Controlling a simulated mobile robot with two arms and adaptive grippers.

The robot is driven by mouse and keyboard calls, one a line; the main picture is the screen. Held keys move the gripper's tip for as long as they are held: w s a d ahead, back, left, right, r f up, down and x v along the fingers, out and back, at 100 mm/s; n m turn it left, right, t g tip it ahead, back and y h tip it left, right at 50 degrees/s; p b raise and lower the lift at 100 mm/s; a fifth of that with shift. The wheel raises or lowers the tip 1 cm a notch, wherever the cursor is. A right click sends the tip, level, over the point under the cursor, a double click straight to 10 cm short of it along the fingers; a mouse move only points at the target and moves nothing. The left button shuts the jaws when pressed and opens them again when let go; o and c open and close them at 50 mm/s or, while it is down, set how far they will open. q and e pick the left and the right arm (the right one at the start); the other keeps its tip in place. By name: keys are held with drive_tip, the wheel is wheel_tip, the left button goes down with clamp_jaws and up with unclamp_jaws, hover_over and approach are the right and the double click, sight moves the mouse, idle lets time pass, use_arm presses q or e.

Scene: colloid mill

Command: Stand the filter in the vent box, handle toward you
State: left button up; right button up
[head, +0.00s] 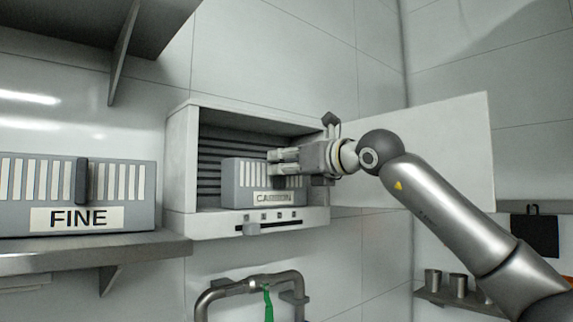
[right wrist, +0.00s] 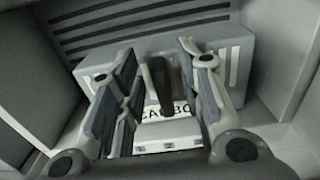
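The grey filter labelled CARBON (head: 238,180) stands upright inside the open vent box (head: 180,165), its labelled front facing out. In the right wrist view, its dark handle (right wrist: 159,84) points out toward me between the fingers. My right gripper (head: 279,161) is at the filter's front, and in the right wrist view (right wrist: 158,58) its fingers are spread on either side of the handle with gaps showing. The gripper hides the handle and part of the front in the head view. My left gripper is not in view.
The box's white door (head: 450,150) hangs open to the right, behind my right arm. Another filter, labelled FINE (head: 120,195), stands on the left shelf (head: 90,256). A slider panel (head: 290,225) runs along the box's lower front.

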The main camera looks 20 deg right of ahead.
drive_tip(key=b+v, duration=0.5)
drive_tip(key=v, duration=0.7)
drive_tip(key=shift+r, duration=0.2)
